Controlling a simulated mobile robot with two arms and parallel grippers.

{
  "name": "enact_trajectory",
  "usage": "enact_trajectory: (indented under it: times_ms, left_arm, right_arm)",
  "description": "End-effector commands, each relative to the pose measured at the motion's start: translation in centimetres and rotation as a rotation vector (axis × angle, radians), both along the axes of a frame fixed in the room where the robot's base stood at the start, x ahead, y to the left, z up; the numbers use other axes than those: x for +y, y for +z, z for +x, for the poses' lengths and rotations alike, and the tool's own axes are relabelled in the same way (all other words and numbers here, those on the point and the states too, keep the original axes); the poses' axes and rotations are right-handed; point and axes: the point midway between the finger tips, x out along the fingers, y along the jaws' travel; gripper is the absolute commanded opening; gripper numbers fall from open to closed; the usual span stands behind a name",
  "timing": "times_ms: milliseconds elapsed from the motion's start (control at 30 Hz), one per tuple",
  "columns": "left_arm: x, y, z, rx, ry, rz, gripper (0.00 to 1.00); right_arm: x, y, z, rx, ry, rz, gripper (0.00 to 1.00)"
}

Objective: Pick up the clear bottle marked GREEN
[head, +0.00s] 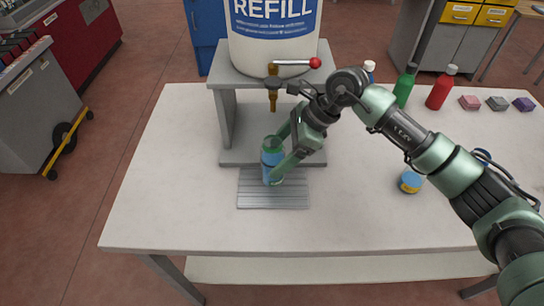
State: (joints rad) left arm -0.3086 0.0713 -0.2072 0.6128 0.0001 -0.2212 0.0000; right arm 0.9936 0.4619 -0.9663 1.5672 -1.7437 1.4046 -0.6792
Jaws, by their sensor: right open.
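A clear bottle (271,165) with a blue band stands upright on the ridged grey drip tray (273,200), in front of the refill stand. Any marking on it is too small to read. My right gripper (281,153) reaches in from the right with its green fingers spread, one toward the back and one toward the front of the bottle. The fingers overlap part of the bottle in the picture, and I cannot tell if they touch it. My left gripper is not in view.
A white REFILL container (275,40) sits on the grey stand (228,120), its tap (273,88) above the bottle. Green (404,86) and red (440,88) bottles, small blocks (497,103) and a yellow-blue tin (410,182) are at right. The table's left side is clear.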

Motion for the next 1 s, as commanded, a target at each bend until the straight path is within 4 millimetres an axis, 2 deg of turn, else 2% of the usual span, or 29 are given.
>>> enact_trajectory:
  times_ms: [33, 200, 433, 700, 733, 1000]
  left_arm:
    - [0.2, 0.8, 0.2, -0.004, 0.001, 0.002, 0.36]
    - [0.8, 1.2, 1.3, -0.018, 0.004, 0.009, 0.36]
    - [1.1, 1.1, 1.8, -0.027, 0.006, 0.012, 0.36]
    - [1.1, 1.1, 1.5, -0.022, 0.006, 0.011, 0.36]
    - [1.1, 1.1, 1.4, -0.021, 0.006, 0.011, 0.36]
    - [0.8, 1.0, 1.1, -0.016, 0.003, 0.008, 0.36]
  right_arm:
    - [0.6, -0.3, -0.1, 0.005, 0.002, 0.001, 0.79]
    - [1.3, -1.8, 0.0, 0.000, 0.001, 0.001, 0.79]
    - [1.4, -2.0, 0.0, -0.001, 0.000, 0.000, 0.79]
    - [1.4, -2.0, 0.0, -0.001, 0.000, 0.001, 0.04]
    - [1.4, -1.9, 0.0, -0.003, 0.001, 0.002, 0.00]
    - [1.2, -1.8, 0.1, -0.002, 0.000, 0.002, 0.00]
